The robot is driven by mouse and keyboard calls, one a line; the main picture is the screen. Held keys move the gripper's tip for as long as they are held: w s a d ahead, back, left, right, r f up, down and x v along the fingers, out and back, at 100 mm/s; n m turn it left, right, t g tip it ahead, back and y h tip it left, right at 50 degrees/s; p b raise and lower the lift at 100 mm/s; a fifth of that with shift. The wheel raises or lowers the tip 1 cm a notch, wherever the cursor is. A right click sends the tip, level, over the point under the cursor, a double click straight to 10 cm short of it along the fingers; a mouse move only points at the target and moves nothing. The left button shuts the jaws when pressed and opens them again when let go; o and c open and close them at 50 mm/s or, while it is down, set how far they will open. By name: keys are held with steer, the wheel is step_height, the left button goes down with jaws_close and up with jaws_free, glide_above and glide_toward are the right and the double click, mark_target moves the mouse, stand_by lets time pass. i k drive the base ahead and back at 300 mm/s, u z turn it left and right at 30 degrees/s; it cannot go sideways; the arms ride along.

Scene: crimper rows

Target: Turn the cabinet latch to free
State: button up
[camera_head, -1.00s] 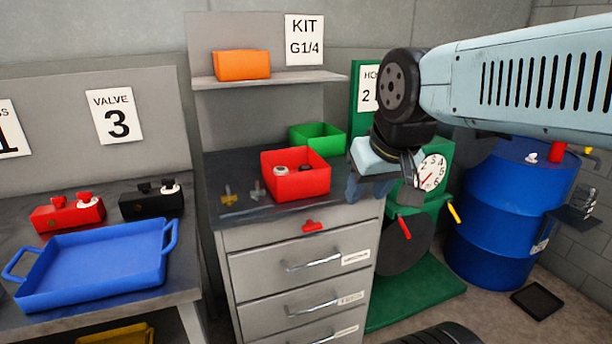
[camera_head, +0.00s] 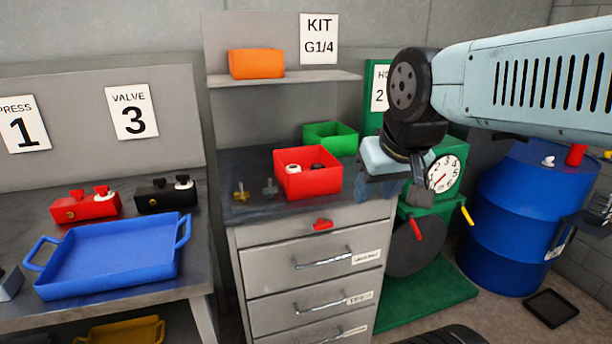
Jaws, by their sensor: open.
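The grey cabinet (camera_head: 262,234) with several drawers stands in the middle of the view. Its red latch (camera_head: 322,225) sits on the front face above the top drawer handle, tilted slightly from level. My gripper (camera_head: 380,192) hangs from my arm over the cabinet's right front corner, above and to the right of the latch and apart from it. It is open. Its fingers are small and partly merged in the picture, and nothing shows between them.
On the cabinet top stand a red bin (camera_head: 307,183) with small parts, a green bin (camera_head: 333,138) and small fittings (camera_head: 240,191). A green machine (camera_head: 430,245) with a dial and a blue drum (camera_head: 510,225) stand right. A blue tray (camera_head: 110,258) lies on the left bench.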

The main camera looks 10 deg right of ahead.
mark_target(321, 224)
steer(key=u, duration=0.55)
steer(key=k, duration=1.05)
steer(key=z, duration=0.45)
steer(key=i, duration=1.65)
steer(key=u, duration=0.05)
